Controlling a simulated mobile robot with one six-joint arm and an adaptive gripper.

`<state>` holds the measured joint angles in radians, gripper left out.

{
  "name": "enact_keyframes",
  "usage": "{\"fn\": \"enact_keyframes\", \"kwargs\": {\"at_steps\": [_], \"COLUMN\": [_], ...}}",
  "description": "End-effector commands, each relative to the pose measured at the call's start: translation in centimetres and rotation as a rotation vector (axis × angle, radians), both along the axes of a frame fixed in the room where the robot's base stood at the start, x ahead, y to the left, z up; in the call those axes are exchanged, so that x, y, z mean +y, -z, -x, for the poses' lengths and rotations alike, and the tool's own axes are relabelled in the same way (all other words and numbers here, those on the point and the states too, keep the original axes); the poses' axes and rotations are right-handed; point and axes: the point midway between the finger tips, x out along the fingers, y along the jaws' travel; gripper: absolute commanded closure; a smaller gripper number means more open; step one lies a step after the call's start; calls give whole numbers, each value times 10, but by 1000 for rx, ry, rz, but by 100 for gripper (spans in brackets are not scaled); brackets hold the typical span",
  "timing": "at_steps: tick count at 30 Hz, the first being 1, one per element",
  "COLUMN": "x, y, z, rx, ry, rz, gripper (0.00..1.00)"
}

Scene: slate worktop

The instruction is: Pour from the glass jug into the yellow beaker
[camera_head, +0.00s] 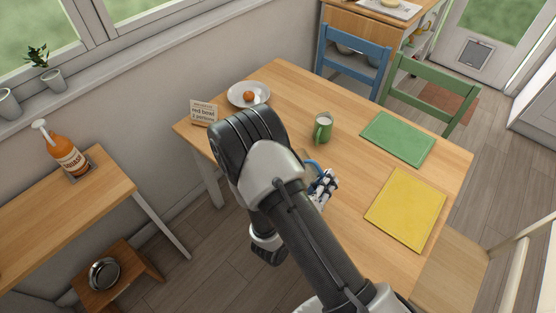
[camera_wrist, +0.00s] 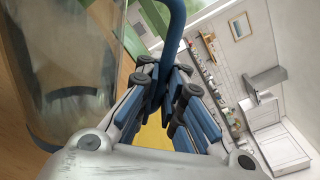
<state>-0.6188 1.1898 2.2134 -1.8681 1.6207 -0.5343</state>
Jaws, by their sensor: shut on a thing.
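My gripper (camera_head: 323,186) is over the wooden table and is shut on the blue handle (camera_wrist: 176,25) of the glass jug. The wrist view shows my gripper's fingers (camera_wrist: 166,82) closed around this handle. The clear glass jug (camera_wrist: 72,60) fills the left of the wrist view, close beside the fingers. In the head view only a bit of the blue handle (camera_head: 313,164) shows; my arm hides most of the jug. I cannot tell its tilt or what it holds. I see no yellow beaker in either view.
Blue (camera_head: 352,58) and green (camera_head: 436,88) chairs stand behind.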

Motion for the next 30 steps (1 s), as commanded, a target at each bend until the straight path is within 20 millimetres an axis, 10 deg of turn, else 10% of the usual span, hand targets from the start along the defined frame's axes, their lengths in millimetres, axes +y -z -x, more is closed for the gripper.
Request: {"fn": "enact_keyframes", "kwargs": {"at_steps": [30], "x": [2], "y": [-11], "z": [-2], "rx": [37], "ry": [0], "rz": [52], "gripper": [100]}}
